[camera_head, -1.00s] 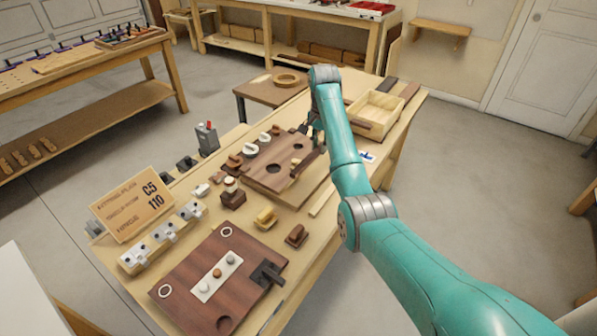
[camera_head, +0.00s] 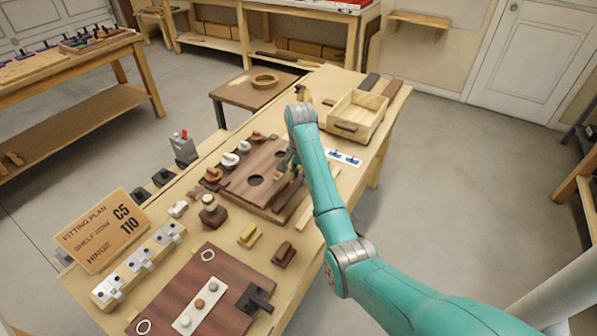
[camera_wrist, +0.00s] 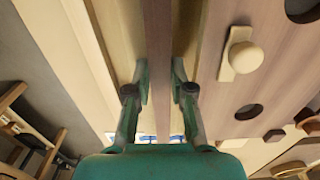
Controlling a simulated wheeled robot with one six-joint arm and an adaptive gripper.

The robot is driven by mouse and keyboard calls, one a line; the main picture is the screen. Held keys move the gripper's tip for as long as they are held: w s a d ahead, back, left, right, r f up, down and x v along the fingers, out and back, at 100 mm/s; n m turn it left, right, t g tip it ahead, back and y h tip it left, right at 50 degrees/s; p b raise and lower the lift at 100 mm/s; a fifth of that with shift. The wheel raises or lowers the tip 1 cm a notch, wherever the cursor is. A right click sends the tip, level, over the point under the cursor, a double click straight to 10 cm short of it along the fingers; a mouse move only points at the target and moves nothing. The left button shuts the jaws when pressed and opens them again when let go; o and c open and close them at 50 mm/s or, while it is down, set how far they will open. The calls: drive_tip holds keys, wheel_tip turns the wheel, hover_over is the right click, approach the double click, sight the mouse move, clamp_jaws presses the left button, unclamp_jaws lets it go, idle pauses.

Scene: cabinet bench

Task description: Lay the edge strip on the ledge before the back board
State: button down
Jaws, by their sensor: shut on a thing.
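The edge strip (camera_wrist: 157,40) is a long, narrow dark brown bar, seen in the wrist view running up the middle of the picture. My gripper (camera_wrist: 160,88) is shut on it, one finger on each side. In the head view my gripper (camera_head: 287,165) is at the right edge of a brown panel with round holes (camera_head: 245,186), and my arm partly hides this spot. The strip runs along that panel's right side. I cannot tell whether it touches the surface below. I cannot make out for certain which parts are the ledge and the back board.
A knob on a pale plate (camera_wrist: 243,58) stands on the holed panel, close right of my gripper. An open wooden box (camera_head: 357,114) is at the bench's far end. A second brown panel (camera_head: 225,262), a yellow block (camera_head: 249,236) and a sign (camera_head: 103,230) are nearer.

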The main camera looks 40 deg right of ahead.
drive_tip(key=shift+f, duration=0.2)
drive_tip(key=c, duration=1)
unclamp_jaws()
